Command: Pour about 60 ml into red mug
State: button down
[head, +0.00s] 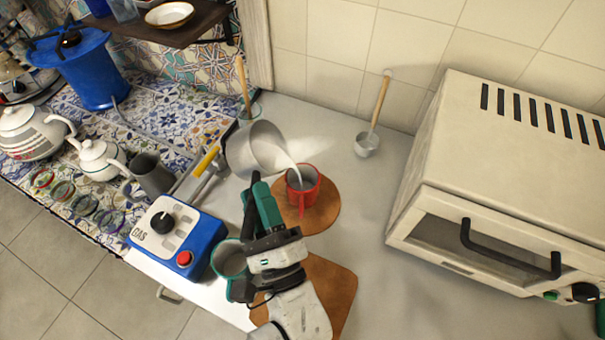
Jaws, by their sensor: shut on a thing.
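A red mug (309,196) stands upright on a round brown board (323,212) on the grey counter. A grey metal pot (243,150) is tilted toward the mug, with its mouth just above and left of it. A white stream (285,158) runs from the pot's mouth into the mug. My gripper (262,188) is below the pot and left of the mug, shut on the pot. The grip point itself is mostly hidden by the fingers. The level inside the mug cannot be told.
A blue gas box (190,245) and a teal-rimmed mug (228,258) stand close left of my arm. A large toaster oven (500,180) fills the right. A ladle (370,140) rests near the wall. Teapots (98,160) stand on tiles at left.

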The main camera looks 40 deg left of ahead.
jog(key=shift+d+r+m+t, duration=0.1)
jog(key=shift+r+m+t, duration=0.1)
jog(key=shift+m+t, duration=0.3)
